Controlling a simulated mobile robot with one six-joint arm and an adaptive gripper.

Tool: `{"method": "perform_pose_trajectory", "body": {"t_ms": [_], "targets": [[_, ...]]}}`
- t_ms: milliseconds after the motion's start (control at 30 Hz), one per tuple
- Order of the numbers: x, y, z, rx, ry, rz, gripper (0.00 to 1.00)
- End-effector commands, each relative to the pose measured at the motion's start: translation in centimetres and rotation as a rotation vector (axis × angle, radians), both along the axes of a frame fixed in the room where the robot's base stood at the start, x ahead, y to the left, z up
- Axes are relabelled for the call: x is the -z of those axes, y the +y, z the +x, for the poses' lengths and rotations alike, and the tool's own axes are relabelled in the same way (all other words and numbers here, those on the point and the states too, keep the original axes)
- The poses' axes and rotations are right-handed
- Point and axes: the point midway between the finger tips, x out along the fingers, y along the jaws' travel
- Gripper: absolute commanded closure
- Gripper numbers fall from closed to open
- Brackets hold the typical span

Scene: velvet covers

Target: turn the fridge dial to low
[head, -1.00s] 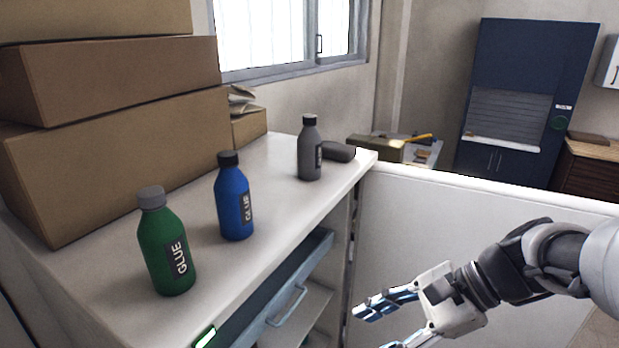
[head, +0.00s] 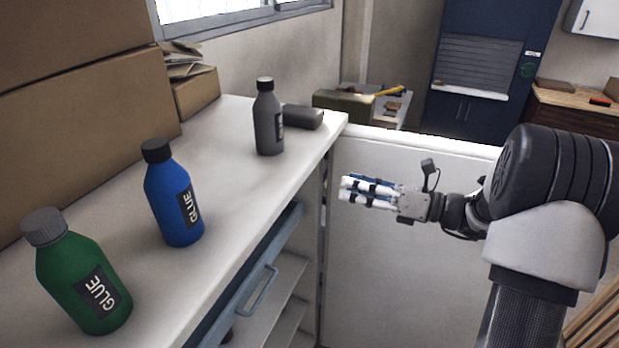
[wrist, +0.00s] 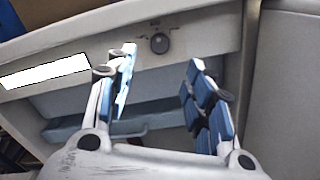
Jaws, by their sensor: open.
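The fridge dial (wrist: 160,43) is a small dark round knob on the pale panel under the top edge in the wrist view. It is a little beyond the fingertips, between the two fingers and nearer the left one. Its setting marks are too small to read. My gripper (wrist: 158,62) is open and empty, its blue-padded fingers spread apart. In the head view my gripper (head: 345,190) is in front of the open fridge door (head: 400,255), pointing left toward the fridge (head: 270,190). The dial is not visible in the head view.
Green (head: 85,285), blue (head: 172,200) and grey (head: 268,125) glue bottles stand on the fridge top, with cardboard boxes (head: 80,150) behind. A blue drawer (head: 255,280) and shelves are inside the fridge. A bright white strip (wrist: 45,70) lies left of the dial.

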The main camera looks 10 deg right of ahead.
Motion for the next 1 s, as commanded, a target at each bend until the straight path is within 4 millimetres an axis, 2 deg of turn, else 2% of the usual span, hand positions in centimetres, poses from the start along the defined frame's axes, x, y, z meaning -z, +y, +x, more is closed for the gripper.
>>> {"method": "perform_pose_trajectory", "body": {"t_ms": [33, 200, 500, 667, 933, 1000], "targets": [[0.1, 1.1, 0.7, -0.005, -0.001, -0.002, 0.52], [0.1, 4.2, 2.8, -0.006, -0.001, -0.002, 0.52], [0.1, 8.0, 5.8, -0.002, -0.001, -0.002, 0.52], [0.0, 8.8, 6.4, -0.001, -0.001, -0.003, 0.52], [0.0, 8.9, 6.5, 0.0, 0.0, -0.002, 0.52], [0.0, 8.9, 6.5, 0.0, 0.0, -0.002, 0.55]]}}
